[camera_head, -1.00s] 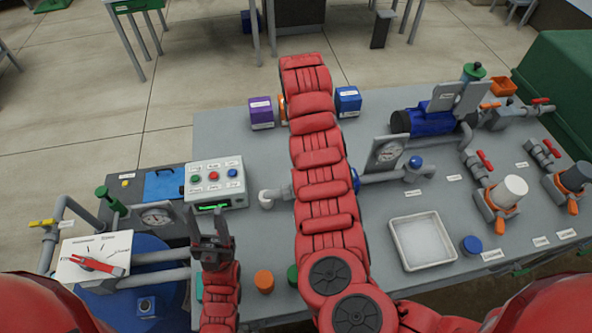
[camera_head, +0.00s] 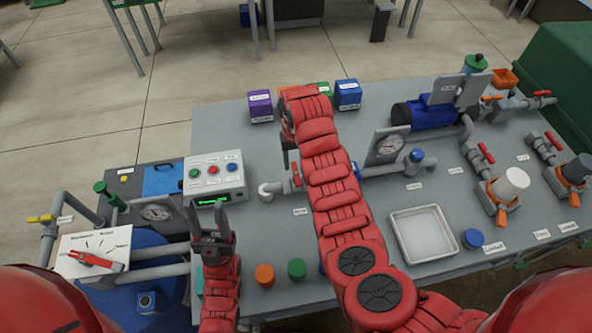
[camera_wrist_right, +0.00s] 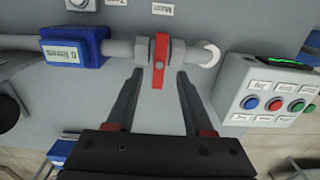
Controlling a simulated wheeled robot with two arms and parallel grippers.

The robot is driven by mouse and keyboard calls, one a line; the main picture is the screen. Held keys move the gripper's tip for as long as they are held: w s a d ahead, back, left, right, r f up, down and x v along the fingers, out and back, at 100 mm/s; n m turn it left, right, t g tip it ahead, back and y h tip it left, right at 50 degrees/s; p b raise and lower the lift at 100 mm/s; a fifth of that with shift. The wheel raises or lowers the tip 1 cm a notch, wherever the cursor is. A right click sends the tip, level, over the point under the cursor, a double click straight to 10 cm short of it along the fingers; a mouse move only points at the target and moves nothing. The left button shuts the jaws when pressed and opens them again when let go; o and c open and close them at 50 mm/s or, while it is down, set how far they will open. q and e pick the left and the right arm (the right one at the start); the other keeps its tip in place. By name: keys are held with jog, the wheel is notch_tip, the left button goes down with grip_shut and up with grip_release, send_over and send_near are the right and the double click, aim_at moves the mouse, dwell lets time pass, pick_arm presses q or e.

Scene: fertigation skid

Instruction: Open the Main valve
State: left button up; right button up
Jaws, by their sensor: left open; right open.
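The Main valve has a red lever handle (camera_wrist_right: 160,62) on a grey pipe, lying crosswise to the pipe; its label (camera_wrist_right: 162,9) reads "Main". In the head view the red handle (camera_head: 296,174) shows just left of my right arm, with its label (camera_head: 300,211) in front. My right gripper (camera_wrist_right: 159,78) is open, pointing at the valve. The handle's lower end appears between its fingertips with space on both sides; I cannot tell the depth gap. In the head view my right arm mostly hides this gripper.
A control box (camera_head: 215,178) with coloured buttons stands left of the valve, and also shows in the wrist view (camera_wrist_right: 262,98). A blue flow meter (camera_wrist_right: 75,47) sits on the same pipe. A gauge panel (camera_head: 388,147) and white tray (camera_head: 422,238) are to the right.

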aim_at(296, 173)
jog(key=shift+f+p, duration=0.5)
jog(key=shift+f, duration=1.6)
jog(key=shift+c, duration=0.3)
grip_shut()
